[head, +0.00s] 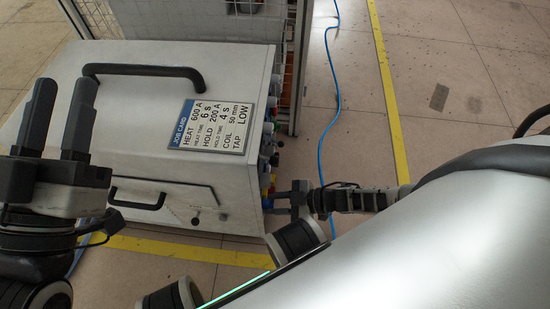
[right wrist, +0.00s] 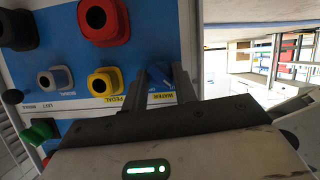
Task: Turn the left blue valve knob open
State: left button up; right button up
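The blue valve knob (right wrist: 159,73) is on the heater's blue connector panel (right wrist: 140,40), beside the WATER label. My right gripper (right wrist: 161,85) is at this knob, one finger on each side of it. The fingers stand apart; whether they touch the knob is hard to tell. In the head view my right gripper (head: 291,197) is at the lower right side of the white heater cabinet (head: 140,130), and the knob cannot be made out there. My left gripper (head: 60,115) is open and empty, with its fingers pointing up over the cabinet's left part.
The panel carries a red socket (right wrist: 103,20), a yellow-rimmed socket (right wrist: 104,82), a grey socket (right wrist: 55,79) and a green part (right wrist: 42,130). A job card (head: 212,126) and a black handle (head: 144,71) are on the cabinet. A blue hose (head: 325,130) lies on the floor.

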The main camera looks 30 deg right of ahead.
jog(key=shift+c, duration=0.9)
pick_arm(q)
jog(key=r+m+h+b, duration=0.1)
jog(key=m, duration=0.1)
jog(key=s+r+m+h, duration=0.1)
jog(key=m+h, duration=0.1)
jog(key=r+m+h+b, duration=0.1)
jog(key=r+h, duration=0.1)
jog(key=shift+s+d+m+b, duration=0.1)
jog(key=shift+s+m+b, duration=0.2)
jog(key=shift+s+m, duration=0.1)
pick_arm(e)
jog(key=m+g+y, duration=0.1)
jog(key=m, duration=0.1)
jog(key=m+g+y, duration=0.1)
jog(key=m, duration=0.1)
jog(key=shift+w+d+f+m, duration=0.1)
jog(key=shift+w+d+m, duration=0.05)
jog(key=shift+m, duration=0.15)
jog(key=shift+g, duration=0.3)
jog(key=o, duration=1)
